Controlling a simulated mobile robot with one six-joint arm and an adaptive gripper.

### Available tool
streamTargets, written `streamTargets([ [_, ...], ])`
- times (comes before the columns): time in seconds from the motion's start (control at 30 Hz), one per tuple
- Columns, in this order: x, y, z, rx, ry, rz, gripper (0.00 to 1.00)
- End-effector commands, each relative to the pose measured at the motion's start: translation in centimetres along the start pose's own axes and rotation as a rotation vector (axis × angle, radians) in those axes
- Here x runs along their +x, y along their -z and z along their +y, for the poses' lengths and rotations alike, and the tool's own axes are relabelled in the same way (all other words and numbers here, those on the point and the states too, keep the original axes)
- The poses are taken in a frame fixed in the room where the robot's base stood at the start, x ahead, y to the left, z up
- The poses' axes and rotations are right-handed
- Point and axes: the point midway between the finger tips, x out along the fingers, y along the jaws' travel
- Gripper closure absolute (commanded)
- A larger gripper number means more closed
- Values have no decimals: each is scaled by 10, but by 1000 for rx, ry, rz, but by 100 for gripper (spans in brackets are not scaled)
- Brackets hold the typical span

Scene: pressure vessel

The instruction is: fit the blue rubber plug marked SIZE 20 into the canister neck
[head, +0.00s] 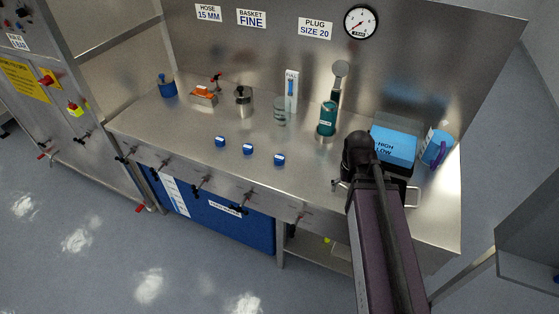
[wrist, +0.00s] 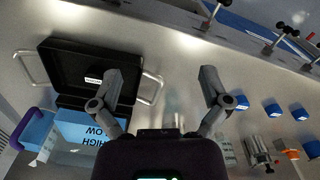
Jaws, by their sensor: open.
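Three small blue plugs with white labels stand in a slanting row on the bench: the left plug (head: 220,141), the middle plug (head: 248,149) and the right plug (head: 279,159). Their markings are too small to read. They also show right of my gripper in the wrist view, the nearest plug (wrist: 241,102) just beyond one finger. A teal canister (head: 327,118) stands behind the right plug; a steel pot (head: 243,98) stands farther left. I cannot tell which has the neck. My gripper (wrist: 162,88) is open and empty, its fingers wide apart over bare bench.
A blue HIGH/LOW box (head: 393,146) and an open black case (wrist: 82,70) with wire handles are at the right end. A clear cylinder (head: 280,113), an orange valve piece (head: 204,96) and a blue container (head: 167,87) stand at the back. Handles line the front edge.

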Motion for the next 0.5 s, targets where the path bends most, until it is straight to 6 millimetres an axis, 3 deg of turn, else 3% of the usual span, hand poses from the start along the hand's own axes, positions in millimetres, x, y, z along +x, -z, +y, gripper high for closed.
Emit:
streamTargets([
  [0.27,-4,91,-54,26,1,0,0],
  [0.5,-8,181,-136,58,1,0,0],
])
